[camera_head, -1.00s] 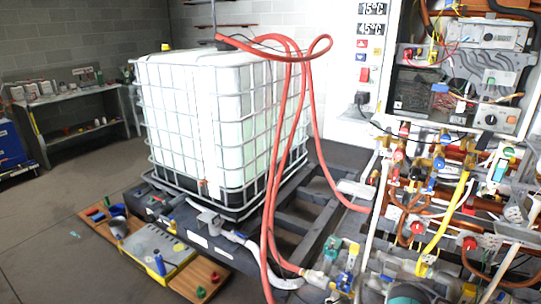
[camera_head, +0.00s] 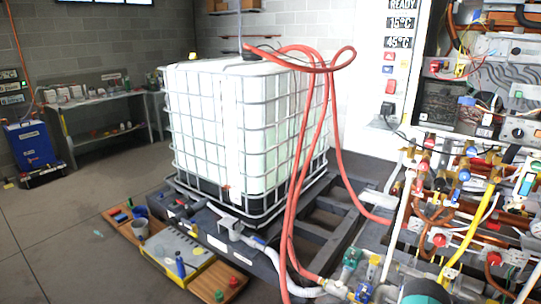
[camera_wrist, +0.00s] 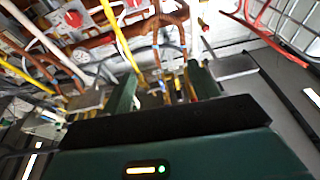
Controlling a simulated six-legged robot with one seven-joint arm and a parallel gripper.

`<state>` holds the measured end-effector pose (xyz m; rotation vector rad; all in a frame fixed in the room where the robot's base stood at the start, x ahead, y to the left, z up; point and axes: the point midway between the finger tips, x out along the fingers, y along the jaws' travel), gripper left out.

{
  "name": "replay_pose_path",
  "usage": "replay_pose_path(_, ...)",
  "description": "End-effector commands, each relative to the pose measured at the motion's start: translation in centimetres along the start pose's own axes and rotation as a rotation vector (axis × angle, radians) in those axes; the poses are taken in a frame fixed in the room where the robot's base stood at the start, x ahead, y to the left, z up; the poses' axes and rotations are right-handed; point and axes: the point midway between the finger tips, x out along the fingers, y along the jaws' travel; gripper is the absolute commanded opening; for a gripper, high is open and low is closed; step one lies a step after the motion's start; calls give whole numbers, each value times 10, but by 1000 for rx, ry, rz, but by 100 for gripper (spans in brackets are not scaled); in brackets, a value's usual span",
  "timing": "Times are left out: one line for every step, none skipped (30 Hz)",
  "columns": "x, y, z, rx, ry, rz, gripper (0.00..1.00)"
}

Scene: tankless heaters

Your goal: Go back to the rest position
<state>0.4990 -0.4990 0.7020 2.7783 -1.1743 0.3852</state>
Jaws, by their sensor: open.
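My gripper (camera_wrist: 162,88) shows in the wrist view as two green fingers set wide apart, with nothing held between them. Beyond the fingers are copper pipes (camera_wrist: 148,28), yellow hoses and red valve handles. I cannot tell how near the fingertips are to the pipes. In the head view a dark rounded part at the bottom right edge may be mine, but the gripper itself is not clearly seen there.
A caged white tank (camera_head: 245,130) stands on a dark frame, with red hoses (camera_head: 303,150) looping down. The heater pipework (camera_head: 450,205) fills the right. A plank with tools (camera_head: 180,255) lies in front.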

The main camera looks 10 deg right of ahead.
Motion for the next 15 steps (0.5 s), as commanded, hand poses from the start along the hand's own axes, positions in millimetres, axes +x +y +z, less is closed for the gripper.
replay_pose_path(12, -10, -11, 5, -12, -11, 61)
replay_pose_path(18, -15, -17, 7, -25, -16, 61)
replay_pose_path(26, -23, -25, 11, -43, -24, 61)
replay_pose_path(33, -30, -32, 14, -58, -31, 61)
replay_pose_path(39, -37, -40, 17, -75, -39, 61)
replay_pose_path(49, -48, -52, 21, -98, -50, 61)
replay_pose_path(55, -57, -62, 24, -118, -60, 61)
replay_pose_path(61, -66, -71, 26, -139, -69, 61)
replay_pose_path(68, -78, -84, 30, -167, -82, 61)
replay_pose_path(72, -87, -94, 32, -187, -93, 61)
replay_pose_path(76, -96, -104, 34, -209, -102, 61)
replay_pose_path(80, -108, -118, 37, -235, -117, 61)
replay_pose_path(82, -117, -128, 38, -257, -127, 61)
replay_pose_path(84, -125, -139, 40, -277, -138, 61)
replay_pose_path(85, -138, -152, 41, -305, -153, 61)
